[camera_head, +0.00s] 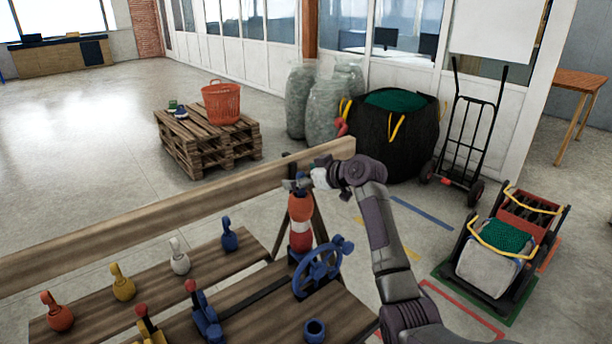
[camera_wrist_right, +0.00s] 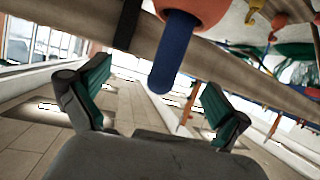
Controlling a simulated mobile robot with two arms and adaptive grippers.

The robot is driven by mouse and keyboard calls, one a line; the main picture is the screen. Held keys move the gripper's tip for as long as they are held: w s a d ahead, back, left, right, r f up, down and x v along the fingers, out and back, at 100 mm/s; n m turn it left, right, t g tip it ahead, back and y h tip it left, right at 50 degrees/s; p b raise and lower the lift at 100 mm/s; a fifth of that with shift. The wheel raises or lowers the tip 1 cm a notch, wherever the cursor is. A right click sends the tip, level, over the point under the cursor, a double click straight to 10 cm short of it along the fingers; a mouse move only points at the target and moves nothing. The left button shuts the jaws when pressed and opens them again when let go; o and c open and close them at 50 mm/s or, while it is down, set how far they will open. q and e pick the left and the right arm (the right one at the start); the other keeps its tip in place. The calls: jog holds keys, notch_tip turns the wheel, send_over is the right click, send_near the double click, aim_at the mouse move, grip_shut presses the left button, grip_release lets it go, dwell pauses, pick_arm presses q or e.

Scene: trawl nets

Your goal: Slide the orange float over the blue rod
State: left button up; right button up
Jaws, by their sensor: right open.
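The orange float (camera_head: 300,206) has a white band and stands upright at the back of the bench in the head view. The blue rod (camera_wrist_right: 176,55) sticks out of the rounded end of the orange float (camera_wrist_right: 198,8) in the right wrist view, so the float appears to be around the rod. My right gripper (camera_head: 299,184) is at the top of the float, by the rod's tip. Its green-padded fingers are apart on either side of the rod tip and hold nothing. My left gripper is not in view.
A long wooden beam (camera_head: 150,217) runs behind the bench, close to my right gripper. A blue handwheel (camera_head: 322,266) stands beside the float. Several coloured shackle-like pieces, levers and a blue ring (camera_head: 315,330) are on the bench. A black net bag (camera_head: 392,150) stands beyond.

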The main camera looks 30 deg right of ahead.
jog(key=v, duration=1.2)
jog(key=shift+f, duration=0.1)
dwell(0.4)
